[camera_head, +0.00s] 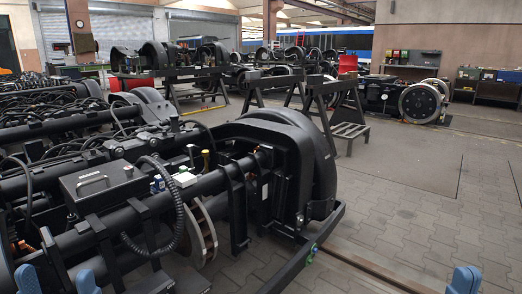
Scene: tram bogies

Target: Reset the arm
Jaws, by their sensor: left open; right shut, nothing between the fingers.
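My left gripper (57,281) shows at the bottom left edge as two blue fingertips set apart, open and with nothing seen between them. It is in front of the near black bogie (285,160). My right gripper (465,280) shows at the bottom right edge as blue fingertips close together, shut and empty, over the paved floor. Only the tips of both grippers are in view; the arms are hidden below the frame.
The near bogie, with its brake disc (202,232) and grey box (103,187), fills the left and middle. A black stand (345,108) is behind it. Another bogie with a wheel (420,103) stands farther back. The paved floor (420,195) at right is clear.

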